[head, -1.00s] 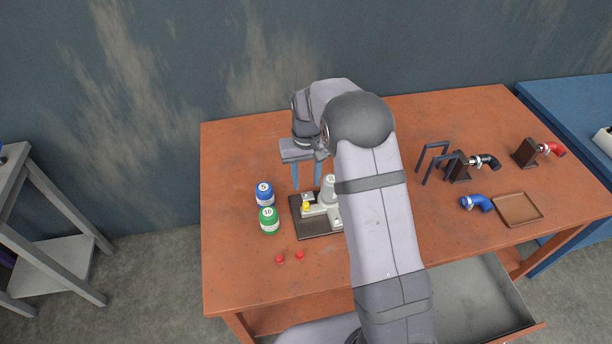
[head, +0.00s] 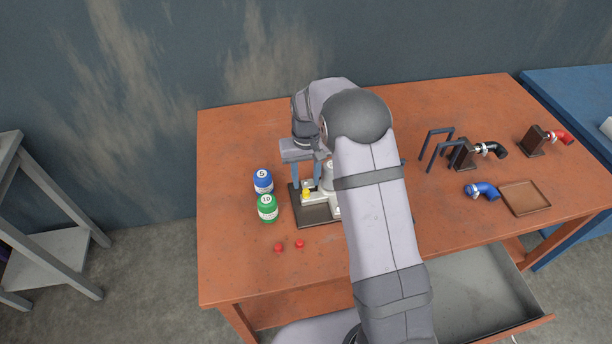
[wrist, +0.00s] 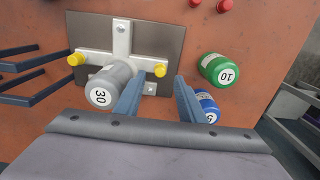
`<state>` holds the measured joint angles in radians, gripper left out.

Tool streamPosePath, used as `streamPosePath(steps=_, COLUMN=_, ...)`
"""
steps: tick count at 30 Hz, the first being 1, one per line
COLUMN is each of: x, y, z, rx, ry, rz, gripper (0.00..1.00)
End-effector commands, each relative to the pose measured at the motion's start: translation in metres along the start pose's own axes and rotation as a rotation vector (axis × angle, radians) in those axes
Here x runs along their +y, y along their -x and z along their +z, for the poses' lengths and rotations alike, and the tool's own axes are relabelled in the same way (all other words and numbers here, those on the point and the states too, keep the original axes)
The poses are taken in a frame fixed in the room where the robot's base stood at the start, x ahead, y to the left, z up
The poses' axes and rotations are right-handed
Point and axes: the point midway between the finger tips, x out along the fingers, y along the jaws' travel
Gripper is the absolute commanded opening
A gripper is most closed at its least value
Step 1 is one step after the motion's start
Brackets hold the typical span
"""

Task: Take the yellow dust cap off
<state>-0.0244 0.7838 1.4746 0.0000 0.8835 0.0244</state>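A yellow dust cap (head: 306,192) sits on the light grey fitting (head: 318,198) on a dark plate. In the wrist view this cap (wrist: 160,70) is on the fitting's right arm, and a second yellow cap (wrist: 76,59) is on its left arm. My gripper (head: 306,186) points down close to the near cap. In the wrist view my gripper (wrist: 160,92) is open, with its blue fingers apart and nothing between them; the right cap shows just beyond the gap.
A blue canister marked 5 (head: 263,182) and a green one marked 10 (head: 268,208) stand left of the plate (head: 318,214). Two small red caps (head: 289,246) lie in front.

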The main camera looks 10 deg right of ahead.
Motion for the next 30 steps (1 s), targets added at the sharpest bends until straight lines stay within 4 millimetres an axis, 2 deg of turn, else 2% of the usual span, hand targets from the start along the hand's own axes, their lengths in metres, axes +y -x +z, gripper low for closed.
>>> streamPosePath(steps=3, x=0.0, y=-0.014, z=0.0, rx=0.0, ry=0.0, rz=0.0, gripper=0.36)
streamPosePath(steps=15, x=0.0, y=-0.044, z=0.0, rx=0.0, ry=0.0, rz=0.0, gripper=0.36)
streamPosePath(steps=30, x=0.0, y=-0.05, z=-0.001, rx=0.001, ry=0.0, rz=0.0, gripper=0.36)
